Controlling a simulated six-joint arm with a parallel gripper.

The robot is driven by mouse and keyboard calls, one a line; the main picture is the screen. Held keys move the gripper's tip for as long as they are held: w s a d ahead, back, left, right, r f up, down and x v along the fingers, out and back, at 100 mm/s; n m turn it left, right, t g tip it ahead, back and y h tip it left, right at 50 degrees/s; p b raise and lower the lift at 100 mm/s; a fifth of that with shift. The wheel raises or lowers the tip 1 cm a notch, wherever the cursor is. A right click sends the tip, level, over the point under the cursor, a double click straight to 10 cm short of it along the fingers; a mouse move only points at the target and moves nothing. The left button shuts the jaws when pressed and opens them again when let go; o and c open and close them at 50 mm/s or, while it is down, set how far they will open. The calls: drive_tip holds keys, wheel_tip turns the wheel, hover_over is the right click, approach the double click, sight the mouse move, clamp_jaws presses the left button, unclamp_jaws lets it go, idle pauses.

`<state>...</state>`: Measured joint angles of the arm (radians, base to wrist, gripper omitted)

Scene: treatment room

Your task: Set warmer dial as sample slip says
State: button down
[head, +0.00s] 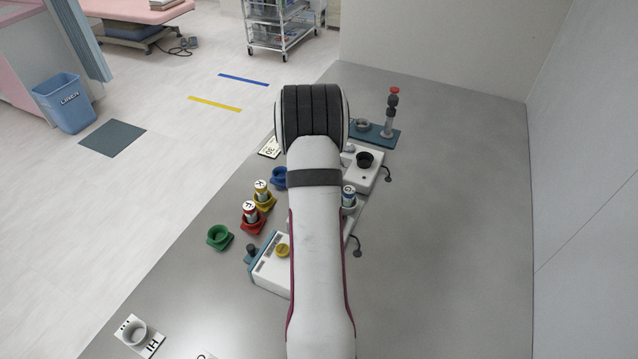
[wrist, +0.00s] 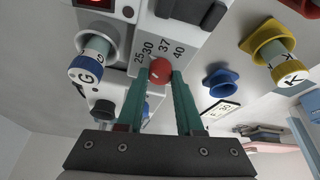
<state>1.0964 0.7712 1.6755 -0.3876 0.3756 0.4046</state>
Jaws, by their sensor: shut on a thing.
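In the wrist view a red dial knob (wrist: 160,71) sits on the pale warmer panel (wrist: 150,26), with marks 25, 30, 37 and 40 around it. My gripper (wrist: 159,80) has its green fingers on both sides of the knob, shut on it. I cannot tell clearly which mark the knob points at. A small printed slip (wrist: 222,108) lies to the right in the wrist view; its text is too small to read surely. A slip also shows in the head view (head: 268,147), partly behind my arm, which hides the gripper and knob there.
A blue-banded tube marked C (wrist: 86,72) stands left of the dial. A tube in a yellow holder (head: 265,200), one in a red holder (head: 252,224) and an empty green holder (head: 219,237) stand left of my arm. A blue-based stand (head: 377,137) is behind. The table's right side is clear.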

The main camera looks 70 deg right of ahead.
drive_tip(key=shift+m, duration=0.7)
drive_tip(key=shift+g, duration=0.3)
drive_tip(key=c, duration=0.6)
unclamp_jaws()
drive_tip(key=shift+o, duration=0.2)
drive_tip(key=shift+r, duration=0.15)
drive_tip(key=v, duration=1.5)
drive_tip(key=shift+a+r, duration=0.2)
drive_tip(key=shift+a, duration=0.05)
